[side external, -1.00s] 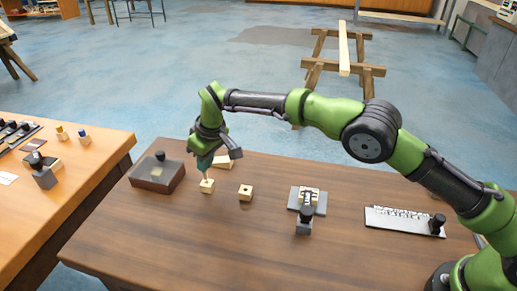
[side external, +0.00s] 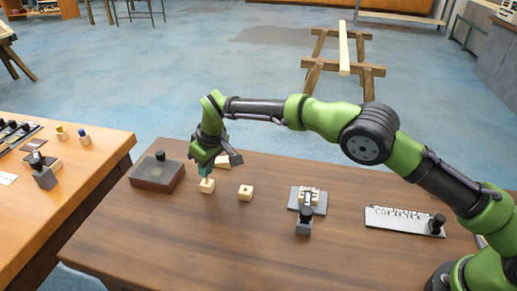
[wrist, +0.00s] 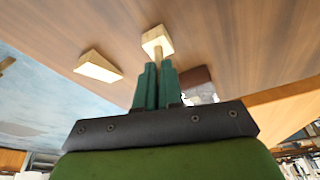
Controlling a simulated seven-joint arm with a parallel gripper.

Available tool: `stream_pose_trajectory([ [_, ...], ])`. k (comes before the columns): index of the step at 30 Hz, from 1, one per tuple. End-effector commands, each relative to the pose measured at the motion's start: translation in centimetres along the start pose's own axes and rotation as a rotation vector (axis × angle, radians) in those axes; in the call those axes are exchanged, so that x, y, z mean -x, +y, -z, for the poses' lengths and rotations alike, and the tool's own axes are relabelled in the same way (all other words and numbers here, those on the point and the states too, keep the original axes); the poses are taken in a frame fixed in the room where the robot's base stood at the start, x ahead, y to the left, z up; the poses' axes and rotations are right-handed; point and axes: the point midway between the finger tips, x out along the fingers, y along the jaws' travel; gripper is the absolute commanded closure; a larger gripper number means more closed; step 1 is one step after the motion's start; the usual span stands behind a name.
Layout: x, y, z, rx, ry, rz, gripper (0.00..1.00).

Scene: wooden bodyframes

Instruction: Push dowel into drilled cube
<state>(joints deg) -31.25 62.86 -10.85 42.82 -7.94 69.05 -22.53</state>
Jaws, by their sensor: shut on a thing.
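A light wooden cube (side external: 207,186) stands on the dark brown table, directly under my gripper (side external: 206,173). In the wrist view the cube (wrist: 157,42) lies just beyond my teal fingertips (wrist: 153,80). The fingers are shut on a thin light dowel (wrist: 158,57), whose end meets the cube's near face. Whether the dowel's tip is inside a hole, and how deep, is hidden. A second cube (side external: 245,193) with a dark hole in its top stands to the right, clear of my gripper.
A pale wooden block (side external: 223,162) lies just behind my gripper; the wrist view also shows it (wrist: 98,67). A dark box (side external: 157,174) with a black knob is at left. A grey fixture (side external: 306,208) and a pale plate (side external: 398,220) stand at right. The table's front is clear.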

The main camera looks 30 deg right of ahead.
Motion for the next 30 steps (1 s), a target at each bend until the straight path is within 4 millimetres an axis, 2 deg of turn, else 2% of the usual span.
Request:
stream_pose_trajectory([
  [17, -1.4, 0.0, -0.4, -0.001, 0.0, 0.0, 1.0],
  [18, -1.4, 0.0, -0.4, -0.001, 0.001, 0.0, 0.9],
  [23, -1.4, 0.0, -0.4, -0.001, 0.001, 0.0, 0.66],
  [30, -1.4, 0.0, -0.4, 0.0, 0.001, 0.0, 0.64],
])
